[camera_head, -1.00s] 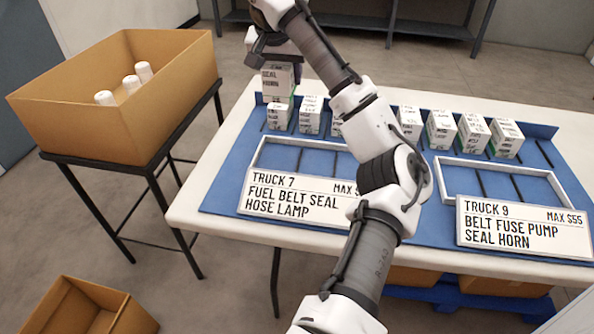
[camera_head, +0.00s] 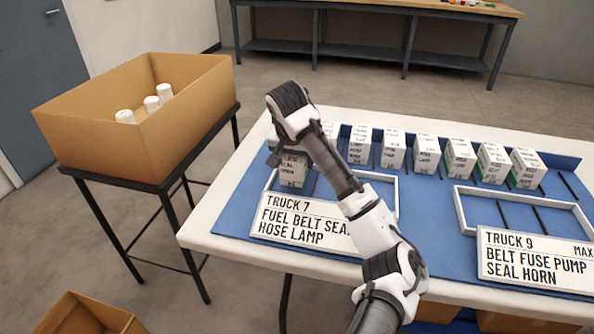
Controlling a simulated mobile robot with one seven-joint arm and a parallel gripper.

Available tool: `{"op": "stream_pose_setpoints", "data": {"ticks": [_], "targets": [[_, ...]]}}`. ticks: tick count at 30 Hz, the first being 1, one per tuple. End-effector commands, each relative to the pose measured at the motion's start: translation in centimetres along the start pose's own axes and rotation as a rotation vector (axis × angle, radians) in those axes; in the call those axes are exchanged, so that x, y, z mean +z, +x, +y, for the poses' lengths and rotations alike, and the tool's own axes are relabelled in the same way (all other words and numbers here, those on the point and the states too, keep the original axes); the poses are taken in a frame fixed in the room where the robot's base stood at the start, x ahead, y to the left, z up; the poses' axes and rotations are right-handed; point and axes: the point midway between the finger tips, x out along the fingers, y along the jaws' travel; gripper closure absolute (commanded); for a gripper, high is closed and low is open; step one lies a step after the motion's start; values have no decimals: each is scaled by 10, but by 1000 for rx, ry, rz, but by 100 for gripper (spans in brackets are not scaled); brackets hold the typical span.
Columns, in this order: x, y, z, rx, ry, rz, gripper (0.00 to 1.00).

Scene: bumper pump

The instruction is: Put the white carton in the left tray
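The white carton (camera_head: 292,172), with black print and a green edge, is under my gripper (camera_head: 288,152) at the left end of the left tray (camera_head: 376,176). The tray has a low white rim and a front sign reading Truck 7, fuel belt seal, hose lamp. My wrist covers the carton's top and most of the gripper's fingers. The gripper appears closed on the carton. I cannot tell whether the carton touches the tray floor. The rest of the tray that shows is empty.
Several similar white cartons (camera_head: 426,155) stand in a row behind the trays. The right tray (camera_head: 462,212), marked Truck 9, looks empty. A cardboard box (camera_head: 100,150) with white bottles stands on a black stand at left. My arm crosses the left tray's right part.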

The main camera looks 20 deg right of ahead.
Motion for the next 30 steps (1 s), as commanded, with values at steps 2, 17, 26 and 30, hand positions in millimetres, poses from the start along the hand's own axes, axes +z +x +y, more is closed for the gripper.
{"op": "stream_pose_setpoints", "data": {"ticks": [2,17,26,30], "targets": [[5,11,1,2,0,-2,79],[15,34,0,0,0,0,79],[15,35,0,1,0,-1,26],[15,35,0,0,0,-1,26]]}}
